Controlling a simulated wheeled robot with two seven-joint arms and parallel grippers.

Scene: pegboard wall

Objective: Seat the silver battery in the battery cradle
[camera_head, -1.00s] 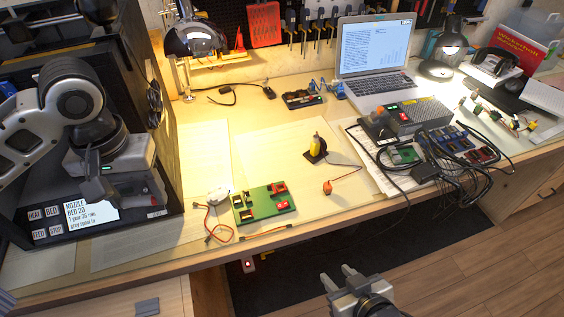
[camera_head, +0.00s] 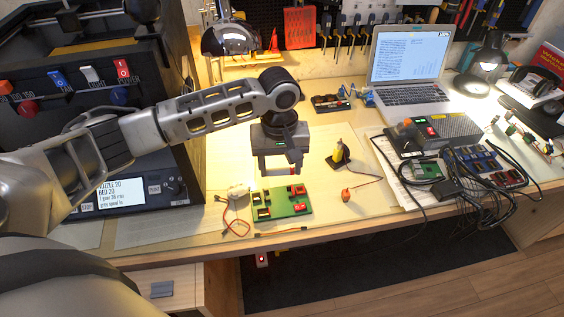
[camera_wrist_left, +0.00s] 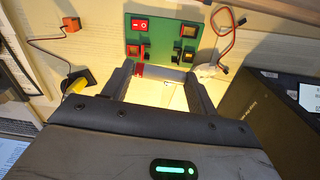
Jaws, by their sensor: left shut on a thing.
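My left gripper (camera_head: 279,170) is above the back edge of the green board (camera_head: 283,204) on the desk. In the left wrist view, a grey bar, which looks like the silver battery (camera_wrist_left: 164,72), spans between the fingertips of the left gripper (camera_wrist_left: 163,80). The gripper is shut on it. The green board also shows there (camera_wrist_left: 165,30), just beyond the fingers, with switches and dark clips. The clips (camera_wrist_left: 146,53) look like parts of the battery cradle; I cannot tell for certain. The battery appears held above the board, apart from the clips. My right gripper is out of view.
A yellow-handled tool in a dark stand (camera_head: 339,157) and a small red block (camera_head: 346,195) are right of the board.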

